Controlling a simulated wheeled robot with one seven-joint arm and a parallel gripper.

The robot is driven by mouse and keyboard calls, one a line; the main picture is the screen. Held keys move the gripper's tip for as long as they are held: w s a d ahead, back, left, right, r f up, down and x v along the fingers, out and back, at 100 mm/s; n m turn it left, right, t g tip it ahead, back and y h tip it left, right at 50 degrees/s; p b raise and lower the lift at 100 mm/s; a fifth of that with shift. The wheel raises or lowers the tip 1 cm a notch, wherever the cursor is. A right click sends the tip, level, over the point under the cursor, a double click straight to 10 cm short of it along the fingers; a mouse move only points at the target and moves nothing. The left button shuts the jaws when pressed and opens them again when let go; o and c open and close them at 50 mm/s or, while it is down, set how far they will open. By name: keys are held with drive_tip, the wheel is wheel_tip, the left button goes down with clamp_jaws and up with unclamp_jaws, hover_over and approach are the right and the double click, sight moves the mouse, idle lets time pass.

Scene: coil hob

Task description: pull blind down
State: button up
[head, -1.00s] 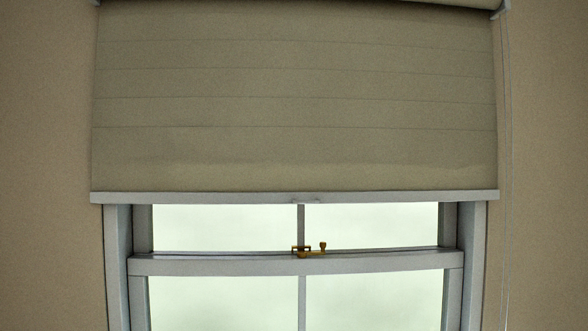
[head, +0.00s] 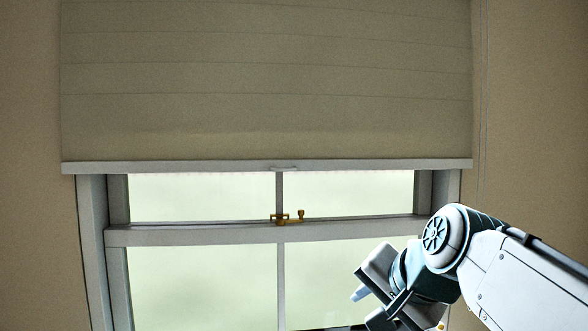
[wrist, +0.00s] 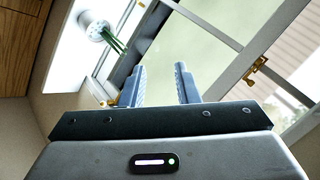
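The beige blind (head: 265,90) hangs over the upper part of the window in the head view. Its pale bottom rail (head: 150,167) sits above the window's middle bar, with a small tab (head: 285,168) at its centre. My gripper (wrist: 161,78) is open and empty in the wrist view, its two fingers apart. In the head view my arm is at the lower right, with the gripper below and to the right of the tab, apart from the blind. The blind does not show in the wrist view.
A brass window latch (head: 287,217) stands on the middle bar. A thin cord (head: 482,110) hangs right of the blind. The wrist view shows a white pot (wrist: 93,27) with green stems near the window, and a wooden surface (wrist: 22,45) at upper left.

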drive_tip(key=w+a+r+m+t+y, duration=0.2)
drive_tip(key=w+a+r, duration=0.1)
drive_tip(key=r, duration=0.7)
drive_tip(key=m+t+y, duration=0.2)
drive_tip(key=m+y, duration=0.1)
approach(287, 169)
drive_tip(key=p+x, duration=0.3)
drive_tip(key=x, duration=0.5)
clamp_jaws()
